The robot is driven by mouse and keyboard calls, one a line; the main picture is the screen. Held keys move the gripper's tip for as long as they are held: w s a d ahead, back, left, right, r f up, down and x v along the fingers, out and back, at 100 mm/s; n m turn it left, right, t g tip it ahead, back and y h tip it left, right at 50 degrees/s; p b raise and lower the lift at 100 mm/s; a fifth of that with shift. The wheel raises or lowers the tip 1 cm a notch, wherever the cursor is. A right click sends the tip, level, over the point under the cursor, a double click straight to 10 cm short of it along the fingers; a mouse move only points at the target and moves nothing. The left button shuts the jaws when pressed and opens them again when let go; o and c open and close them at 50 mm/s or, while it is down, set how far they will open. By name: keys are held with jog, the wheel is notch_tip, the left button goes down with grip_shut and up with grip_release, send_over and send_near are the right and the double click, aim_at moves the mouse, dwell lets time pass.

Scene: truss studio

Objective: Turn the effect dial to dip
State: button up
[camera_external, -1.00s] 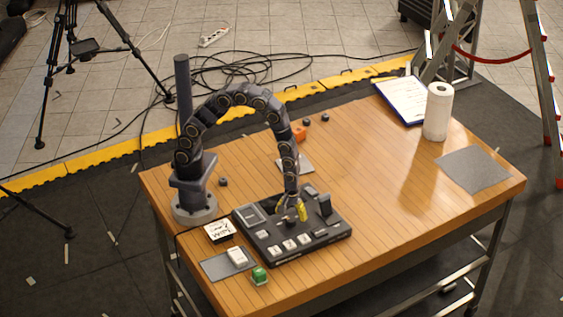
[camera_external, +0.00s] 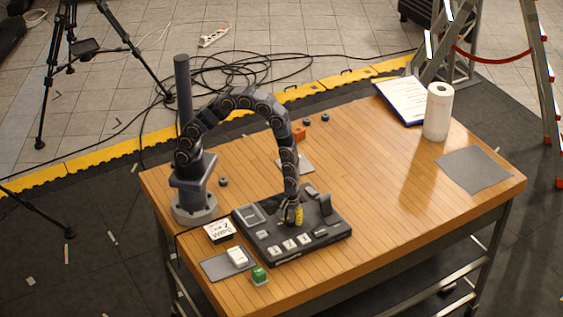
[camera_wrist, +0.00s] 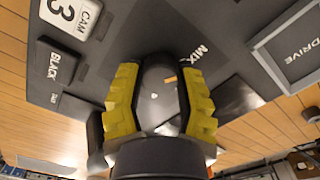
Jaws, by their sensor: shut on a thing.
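The dark switcher console (camera_external: 270,243) lies on the wooden table, with my gripper (camera_external: 292,216) down at its middle. In the wrist view, the yellow fingers of my gripper (camera_wrist: 160,103) are shut on the dark round effect dial (camera_wrist: 158,88), one on each side. A small orange mark shows on the dial's upper right, toward the printed MIX label (camera_wrist: 195,53). The fingers hide the dial's sides and any label there; I cannot read a DIP label. In the external view the dial is hidden by my gripper.
In the wrist view, a BLACK key (camera_wrist: 54,62) and a CAM 3 key (camera_wrist: 72,14) lie left, and a framed DRIVE panel (camera_wrist: 290,45) right. A raised dark block (camera_external: 325,204) stands on the console's right.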

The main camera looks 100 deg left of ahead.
jog(key=m, duration=1.1)
jog(key=shift+m, duration=0.3)
jog(key=m, duration=1.1)
jog(key=shift+m, duration=0.5)
jog(key=o, duration=1.1)
jog(key=shift+r, duration=0.1)
